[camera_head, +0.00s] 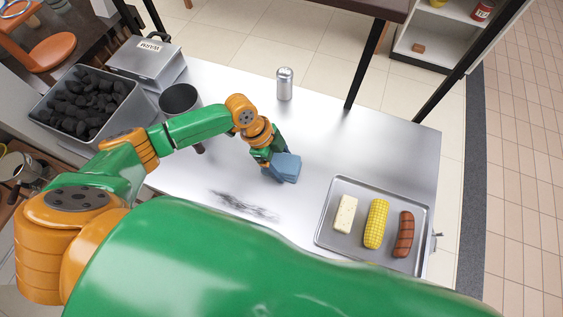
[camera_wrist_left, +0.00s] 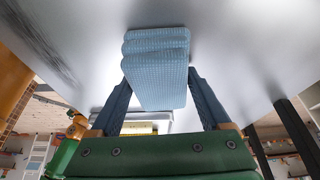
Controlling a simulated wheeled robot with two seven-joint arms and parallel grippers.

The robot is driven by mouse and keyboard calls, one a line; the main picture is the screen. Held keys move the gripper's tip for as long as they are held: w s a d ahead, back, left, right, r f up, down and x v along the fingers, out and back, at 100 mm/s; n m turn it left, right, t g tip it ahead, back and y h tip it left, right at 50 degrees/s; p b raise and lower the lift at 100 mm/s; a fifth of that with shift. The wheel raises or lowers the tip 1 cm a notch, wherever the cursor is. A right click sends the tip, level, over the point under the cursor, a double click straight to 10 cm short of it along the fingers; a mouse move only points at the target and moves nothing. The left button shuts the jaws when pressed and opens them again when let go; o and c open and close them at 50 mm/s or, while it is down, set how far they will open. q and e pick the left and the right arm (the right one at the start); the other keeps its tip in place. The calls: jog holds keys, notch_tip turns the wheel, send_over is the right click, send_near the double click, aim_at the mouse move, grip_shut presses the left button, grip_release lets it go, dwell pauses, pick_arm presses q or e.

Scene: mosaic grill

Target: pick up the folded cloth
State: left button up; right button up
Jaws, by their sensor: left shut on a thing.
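The folded cloth (camera_head: 286,168) is light blue and sits at my left gripper in the middle of the metal table in the head view. In the left wrist view the cloth (camera_wrist_left: 157,65) shows as a thick, waffle-textured stack of layers between the two fingers. My left gripper (camera_wrist_left: 160,85) is shut on it; the gripper also shows in the head view (camera_head: 276,165). The cloth is close to the table top; I cannot tell whether it touches it. My right gripper is not in view.
A tray (camera_head: 326,240) with a pale block, corn and a sausage lies at the right. A metal shaker (camera_head: 285,84) stands at the back. A dark smudge (camera_head: 244,206) marks the table.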

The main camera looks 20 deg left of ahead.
pick_arm(q)
jog(key=shift+r, duration=0.3)
jog(key=shift+w+r, duration=0.1)
jog(key=shift+r, duration=0.25)
jog(key=s+a+r+b, duration=0.2)
jog(key=s+a+r, duration=0.7)
jog(key=r, duration=0.3)
jog(key=shift+s+a+r, duration=0.15)
jog(key=shift+s+a, duration=0.05)
jog(key=shift+s, duration=0.55)
